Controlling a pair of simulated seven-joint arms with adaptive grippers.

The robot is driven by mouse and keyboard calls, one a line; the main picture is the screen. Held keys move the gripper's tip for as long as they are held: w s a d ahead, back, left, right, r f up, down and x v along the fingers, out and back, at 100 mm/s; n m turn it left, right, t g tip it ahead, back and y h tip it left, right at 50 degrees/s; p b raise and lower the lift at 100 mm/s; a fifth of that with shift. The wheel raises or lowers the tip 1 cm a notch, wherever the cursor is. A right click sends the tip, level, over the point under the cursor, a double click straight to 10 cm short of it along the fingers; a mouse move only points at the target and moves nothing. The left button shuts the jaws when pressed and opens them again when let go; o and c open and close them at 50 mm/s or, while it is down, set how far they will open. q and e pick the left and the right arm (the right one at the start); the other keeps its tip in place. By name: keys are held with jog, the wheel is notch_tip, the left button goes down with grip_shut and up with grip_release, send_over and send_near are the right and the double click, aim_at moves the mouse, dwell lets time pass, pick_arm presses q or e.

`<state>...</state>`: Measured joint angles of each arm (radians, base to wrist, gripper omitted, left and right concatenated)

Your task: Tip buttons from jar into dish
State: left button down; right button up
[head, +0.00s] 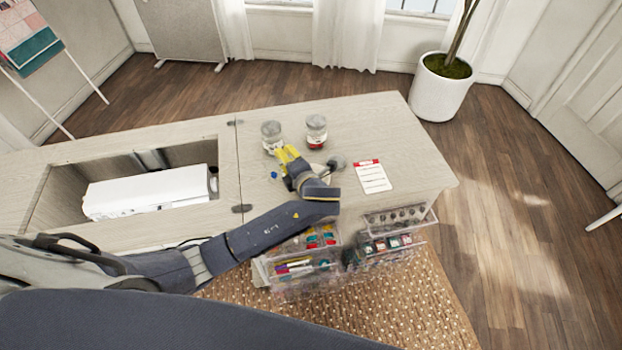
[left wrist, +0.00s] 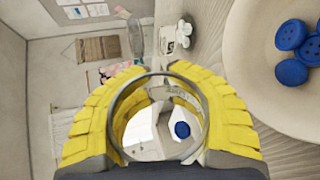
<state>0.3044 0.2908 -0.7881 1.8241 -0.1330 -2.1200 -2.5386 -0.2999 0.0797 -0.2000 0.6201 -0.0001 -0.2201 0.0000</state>
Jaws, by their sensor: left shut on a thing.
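My left gripper (head: 286,154) reaches over the table with its yellow fingers shut around a clear jar (left wrist: 148,128). In the left wrist view the jar's round rim lies between the fingers and a blue button (left wrist: 182,130) shows through it. The jar looks tilted, but its exact angle is unclear, and in the head view the gripper largely hides it. A pale dish (left wrist: 243,50) with blue buttons (left wrist: 290,73) is close beside the gripper at upper right of the wrist view. The wrist partly covers the dish in the head view. My right gripper is not in view.
Two glass jars (head: 316,130) (head: 271,134) stand behind the gripper. A red-and-white card (head: 372,176) lies to the right. Clear boxes of supplies (head: 300,265) stand at the front edge. A white machine (head: 150,190) sits in the left recess. The right tabletop is mostly clear.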

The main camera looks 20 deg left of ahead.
pick_arm(q)
jog(key=shift+d+f+m+y+p, duration=0.15)
jog(key=shift+f+m+y+p, duration=0.2)
jog(key=shift+m, duration=0.35)
dwell(0.5)
jog(key=shift+w+d+r+m+y+p, duration=0.2)
jog(key=shift+r+m+y+p, duration=0.15)
jog(key=shift+m, duration=0.3)
jog(key=shift+w+d+r+m+y+p, duration=0.15)
jog(key=shift+r+m+y+p, duration=0.2)
jog(key=shift+m, duration=0.35)
jog(key=shift+w+d+r+m+y+p, duration=0.1)
jog(key=shift+d+r+m+y+p, duration=0.1)
jog(key=shift+r+m+y, duration=0.35)
dwell(1.4)
jog(key=shift+f, duration=0.1)
jog(key=b, duration=0.3)
dwell(0.6)
jog(key=shift+a+f+p, duration=0.1)
jog(key=shift+p, duration=0.25)
